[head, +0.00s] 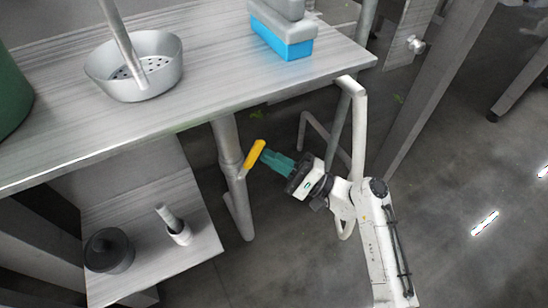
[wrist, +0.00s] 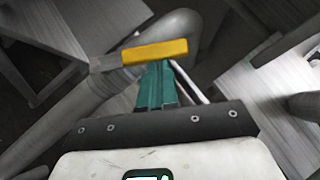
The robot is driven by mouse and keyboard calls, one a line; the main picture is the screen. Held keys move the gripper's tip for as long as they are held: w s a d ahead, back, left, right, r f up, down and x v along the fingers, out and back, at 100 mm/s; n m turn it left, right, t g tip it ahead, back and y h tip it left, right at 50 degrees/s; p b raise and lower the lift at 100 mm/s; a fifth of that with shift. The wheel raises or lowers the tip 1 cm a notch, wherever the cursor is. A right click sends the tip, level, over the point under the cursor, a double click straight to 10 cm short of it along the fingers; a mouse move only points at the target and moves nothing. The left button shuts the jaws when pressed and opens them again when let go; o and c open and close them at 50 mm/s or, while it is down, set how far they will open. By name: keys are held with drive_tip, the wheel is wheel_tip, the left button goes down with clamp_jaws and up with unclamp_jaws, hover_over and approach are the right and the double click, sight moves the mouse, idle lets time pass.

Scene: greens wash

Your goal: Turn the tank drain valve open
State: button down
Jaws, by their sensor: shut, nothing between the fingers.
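The drain valve has a yellow lever handle (head: 254,154) on a grey drain pipe (head: 227,145) below the table edge. In the head view the handle slants up and to the right from the pipe. My gripper (head: 267,159) has teal fingers, shut and empty, with the tips close to the right side of the handle. In the wrist view the yellow handle (wrist: 155,52) lies across the picture just beyond the fingertips of my gripper (wrist: 155,66). I cannot tell whether they touch it.
A metal table (head: 205,75) stands above the pipe, with a perforated metal basin (head: 112,72) and a blue-and-grey brush (head: 283,38) on it. A lower shelf (head: 150,245) at left holds a dark pot (head: 108,250) and a small metal cylinder (head: 180,233). Open floor (head: 470,180) lies to the right.

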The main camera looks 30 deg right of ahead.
sight(258, 157)
idle(0.3)
drive_tip(key=shift+a+r+n+g+p, duration=0.15)
drive_tip(key=shift+r+n+g+p, duration=0.15)
drive_tip(key=shift+n+p, duration=0.15)
drive_tip(key=shift+p, duration=0.3)
drive_tip(key=shift+a+r+n+g+p, duration=0.5)
drive_tip(key=shift+r+n+g+p, duration=0.25)
drive_tip(key=shift+p, duration=0.5)
drive_tip(key=shift+a+r+n+g+h+p, duration=0.35)
drive_tip(key=shift+n+p, duration=0.25)
drive_tip(key=shift+p, duration=0.35)
drive_tip(key=shift+a+r+n+g+h+p, duration=0.15)
drive_tip(key=shift+a+n+g+h+p, duration=0.2)
drive_tip(key=shift+a+p, duration=0.4)
drive_tip(key=shift+a, duration=0.1)
